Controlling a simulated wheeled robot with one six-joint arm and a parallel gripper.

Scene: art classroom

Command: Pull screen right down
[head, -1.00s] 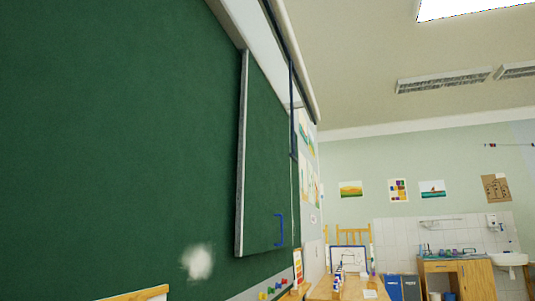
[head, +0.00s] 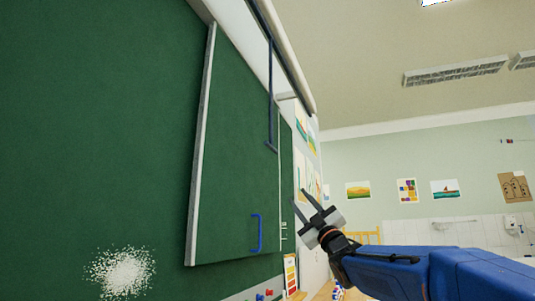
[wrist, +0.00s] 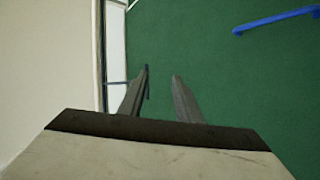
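The screen is rolled up, with its long white roller case (head: 295,60) high along the top of the green board. A dark blue pull bar (head: 270,110) hangs from it, with a short bend at its lower end, in front of the board's right panel. My gripper (head: 299,197) is open and empty, to the right of and lower than the bar's end in the head view. In the wrist view the open fingers (wrist: 160,74) point towards the green board. A thin dark blue piece, seemingly the bar's end, shows by the left fingertip; I cannot tell whether it touches.
The green board's hinged right panel (head: 235,150) stands out from the main board and has a blue handle (head: 257,233), also at the upper right in the wrist view (wrist: 275,19). A white chalk smudge (head: 122,271) is on the board. Free air lies right of the panel.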

